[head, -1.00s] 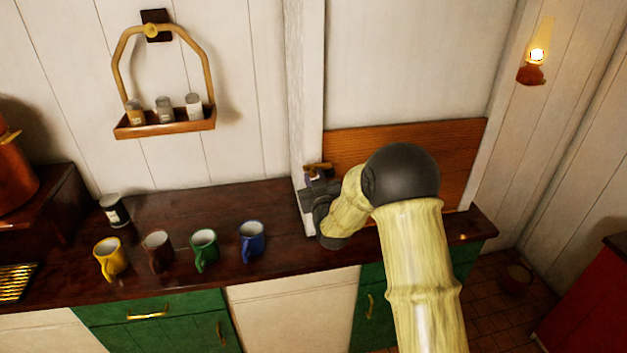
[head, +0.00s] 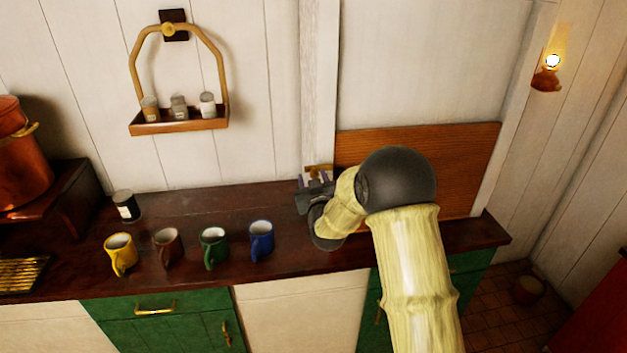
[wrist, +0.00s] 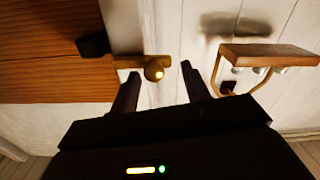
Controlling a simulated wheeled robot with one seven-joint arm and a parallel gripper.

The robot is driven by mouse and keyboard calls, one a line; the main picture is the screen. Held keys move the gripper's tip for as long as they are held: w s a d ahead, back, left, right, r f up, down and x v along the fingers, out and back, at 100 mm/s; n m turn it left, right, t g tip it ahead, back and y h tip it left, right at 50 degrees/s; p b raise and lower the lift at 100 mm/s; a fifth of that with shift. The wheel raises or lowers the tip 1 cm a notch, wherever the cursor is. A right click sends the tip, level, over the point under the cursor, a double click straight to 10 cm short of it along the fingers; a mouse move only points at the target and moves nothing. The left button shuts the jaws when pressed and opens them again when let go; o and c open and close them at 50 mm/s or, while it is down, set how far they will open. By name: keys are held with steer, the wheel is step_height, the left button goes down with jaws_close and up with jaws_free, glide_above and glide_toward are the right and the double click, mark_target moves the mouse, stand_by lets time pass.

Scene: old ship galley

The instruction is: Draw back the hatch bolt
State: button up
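The wooden hatch (head: 465,165) stands upright behind the counter's right end. The brass bolt (head: 318,169) is at its left edge, partly hidden by my gripper in the head view. The wrist view shows the bolt's bar and round knob (wrist: 153,72) beside the hatch board (wrist: 50,70). The bar's end lies near the board's edge, close to a dark block (wrist: 93,45); I cannot tell whether they touch. My gripper (wrist: 160,85) is open, its fingers on either side of the knob in the picture. Contact with the knob is not visible.
Yellow, brown, green and blue mugs (head: 261,239) stand on the dark counter (head: 290,265) left of my arm, with a dark jar (head: 126,206) behind. A hanging shelf (head: 180,124) holds small jars. A lit lamp (head: 548,72) hangs at right.

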steer(key=shift+d, duration=0.15)
steer(key=shift+s+f+b, duration=0.1)
steer(key=shift+s+b, duration=0.2)
steer(key=shift+s, duration=0.25)
steer(key=b+v, duration=0.5)
steer(key=v, duration=1.1)
steer(key=shift+s, duration=0.15)
steer(key=s+d+f+m+g+h, duration=0.2)
steer(key=s+d+f+g, duration=0.4)
steer(key=d+f+g, duration=0.2)
steer(key=s+d+f+m+g+h, duration=0.1)
steer(key=s+d+g, duration=0.2)
steer(key=s, duration=0.3)
steer(key=s+d+f+m+g, duration=0.1)
steer(key=s+d+f+g, duration=0.1)
steer(key=s, duration=0.5)
steer(key=shift+d+m+g+h, duration=0.3)
steer(key=shift+d+g+h, duration=0.1)
steer(key=shift+d+g, duration=0.55)
